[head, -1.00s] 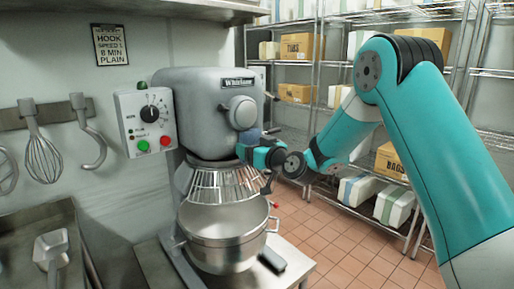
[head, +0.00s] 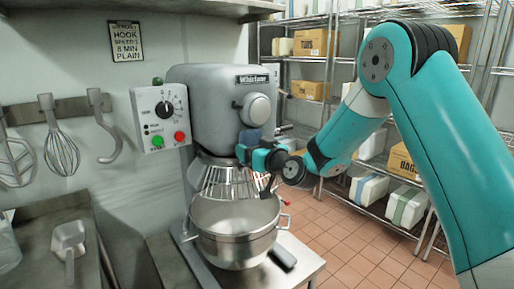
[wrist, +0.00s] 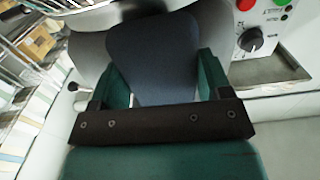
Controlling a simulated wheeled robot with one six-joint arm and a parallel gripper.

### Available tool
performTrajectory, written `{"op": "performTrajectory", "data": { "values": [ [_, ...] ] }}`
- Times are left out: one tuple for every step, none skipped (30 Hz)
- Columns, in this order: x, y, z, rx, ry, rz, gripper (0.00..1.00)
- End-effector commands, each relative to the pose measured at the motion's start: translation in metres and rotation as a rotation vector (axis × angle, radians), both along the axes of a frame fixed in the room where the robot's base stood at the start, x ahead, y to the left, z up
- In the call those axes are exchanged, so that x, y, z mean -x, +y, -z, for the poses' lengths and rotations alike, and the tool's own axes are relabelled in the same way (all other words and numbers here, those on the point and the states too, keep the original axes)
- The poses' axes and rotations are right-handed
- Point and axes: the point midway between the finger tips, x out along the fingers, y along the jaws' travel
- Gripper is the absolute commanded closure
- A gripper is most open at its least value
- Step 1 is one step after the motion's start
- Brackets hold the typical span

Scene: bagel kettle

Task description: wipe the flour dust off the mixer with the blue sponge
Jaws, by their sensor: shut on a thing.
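The grey mixer (head: 215,100) stands on a low steel table, its head above a wire guard (head: 230,182) and a steel bowl (head: 235,230). My gripper (head: 243,153) is at the front of the mixer head, below the round hub. It is shut on the blue sponge (head: 250,136), which is partly hidden in the head view. In the wrist view the sponge (wrist: 152,60) shows dark blue between my teal fingers, close to the mixer's grey surface. I cannot tell whether it touches. No flour dust can be made out clearly.
A control box (head: 161,117) with a dial and buttons is on the mixer's left. A scoop (head: 69,240) lies on the left counter. Wire shelves (head: 345,60) with boxes stand behind, right. Tiled floor is open at right.

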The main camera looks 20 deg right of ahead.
Motion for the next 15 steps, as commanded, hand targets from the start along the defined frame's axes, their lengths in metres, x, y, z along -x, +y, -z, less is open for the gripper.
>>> {"op": "performTrajectory", "data": {
  "values": [
    [0.000,0.001,0.000,0.000,0.000,0.000,0.66],
    [0.000,0.002,-0.001,0.000,0.000,0.000,0.66],
    [0.001,0.004,-0.001,0.000,0.000,-0.001,0.66],
    [0.001,0.005,-0.001,0.000,0.000,-0.001,0.66],
    [0.001,0.007,-0.001,0.000,0.000,-0.002,0.66],
    [0.002,0.010,-0.001,0.000,0.001,-0.002,0.66],
    [0.002,0.012,-0.001,0.000,0.001,-0.002,0.66],
    [0.002,0.014,-0.001,0.000,0.002,-0.002,0.66],
    [0.003,0.017,-0.002,-0.001,0.001,-0.002,0.66],
    [0.003,0.019,-0.001,0.000,0.001,-0.002,0.66],
    [0.004,0.020,-0.001,0.000,0.001,-0.002,0.66],
    [0.004,0.021,-0.001,0.001,0.001,-0.001,0.66],
    [0.004,0.022,0.000,0.000,0.000,-0.001,0.66],
    [0.004,0.022,0.000,0.000,0.000,0.000,0.66],
    [0.004,0.021,0.001,0.000,0.000,0.000,0.66]
  ]
}}
